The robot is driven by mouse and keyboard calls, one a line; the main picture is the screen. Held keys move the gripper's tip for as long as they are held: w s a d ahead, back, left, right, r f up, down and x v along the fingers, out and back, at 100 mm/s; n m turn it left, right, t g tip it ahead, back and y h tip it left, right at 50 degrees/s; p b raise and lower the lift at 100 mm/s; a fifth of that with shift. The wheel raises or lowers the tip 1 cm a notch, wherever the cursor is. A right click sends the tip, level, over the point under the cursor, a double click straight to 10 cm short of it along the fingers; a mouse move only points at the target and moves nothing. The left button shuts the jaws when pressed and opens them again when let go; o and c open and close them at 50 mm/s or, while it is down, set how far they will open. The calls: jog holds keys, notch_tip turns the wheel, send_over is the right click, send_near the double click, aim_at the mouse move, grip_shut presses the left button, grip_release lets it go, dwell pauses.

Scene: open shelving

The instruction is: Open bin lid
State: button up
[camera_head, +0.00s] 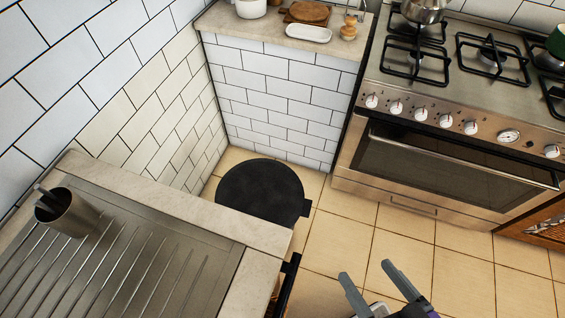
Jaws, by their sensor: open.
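The bin has a round black lid (260,189), seen from above on the floor in the corner between two counters. The lid lies flat and looks shut. A small black tab (305,208) sticks out at its right edge. The near counter hides most of the bin's body. My gripper (371,275) is at the bottom of the picture, to the right of and nearer than the bin. Its two grey fingers are spread apart with nothing between them, and it is clear of the lid.
The near counter with a steel draining board (110,262) and metal cup (66,212) fills the lower left. A black handle (286,284) juts from its side. A steel oven (455,160) stands at right. Tiled floor (390,240) between them is clear.

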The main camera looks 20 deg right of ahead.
jog(key=w+f+m+g+y+b, duration=0.1)
jog(key=w+f+m, duration=0.35)
jog(key=f, duration=0.35)
jog(key=w+a+f+m+g+y+b, duration=0.1)
jog(key=w+f+m+g+y, duration=0.1)
jog(key=w+f+m, duration=0.45)
jog(key=w+f+m+g+y+b, duration=0.1)
jog(key=w+f+m+b, duration=0.15)
jog(key=f, duration=0.75)
jog(key=w+r+m+t+y+b, duration=0.1)
jog(key=w+m+y, duration=0.2)
jog(key=w, duration=0.2)
jog(key=w+r+m+y, duration=0.2)
jog(key=w+m, duration=0.1)
jog(key=w, duration=0.3)
jog(key=w+d+r+m+t+y+b, duration=0.1)
jog(key=w+d+r+m+t+y, duration=0.15)
jog(key=w+r+y, duration=0.55)
jog(key=w+a+r+h, duration=0.1)
jog(key=w+a+h, duration=0.1)
jog(key=w+a, duration=0.2)
jog(key=shift+a+r+g+h, duration=0.4)
jog(key=shift+a+g, duration=0.05)
jog(key=shift+a, duration=0.05)
grip_shut()
